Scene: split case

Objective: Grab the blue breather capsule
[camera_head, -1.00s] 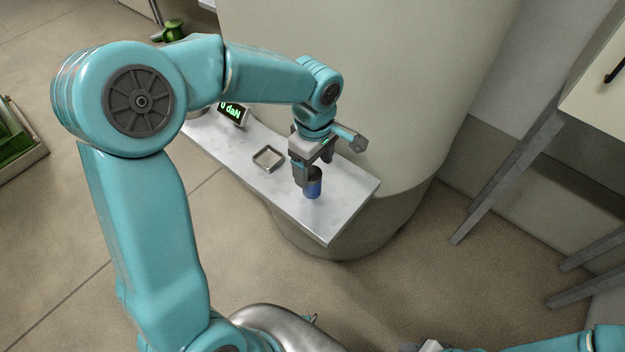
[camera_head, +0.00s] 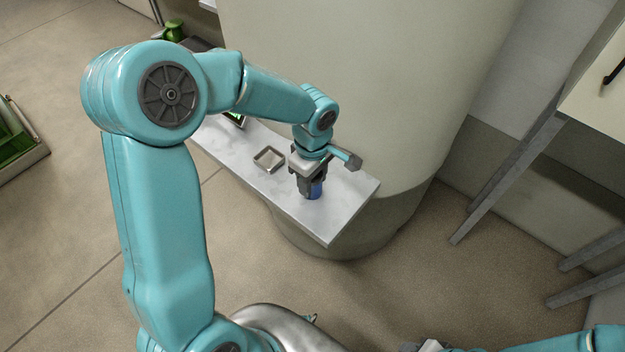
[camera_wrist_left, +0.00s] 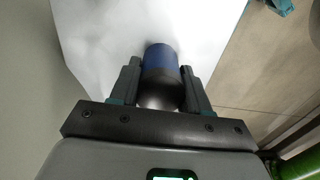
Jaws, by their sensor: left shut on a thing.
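The blue breather capsule (camera_head: 316,191) stands on the pale shelf (camera_head: 345,205) near its right end; its body is blue with a dark top. My left gripper (camera_head: 311,187) is over it from above, with its fingers shut on the capsule's sides. In the left wrist view the capsule (camera_wrist_left: 161,66) sits between the two fingers of the gripper (camera_wrist_left: 161,85), its blue end toward the shelf surface (camera_wrist_left: 100,30). The fingers and wrist hide most of the capsule in the head view. My right gripper is not clearly in view.
A small square tray (camera_head: 269,159) lies on the shelf to the left of the capsule. A display (camera_head: 235,119) stands farther left, partly behind my arm. A large round column (camera_head: 390,90) rises behind the shelf. The shelf's right end is clear.

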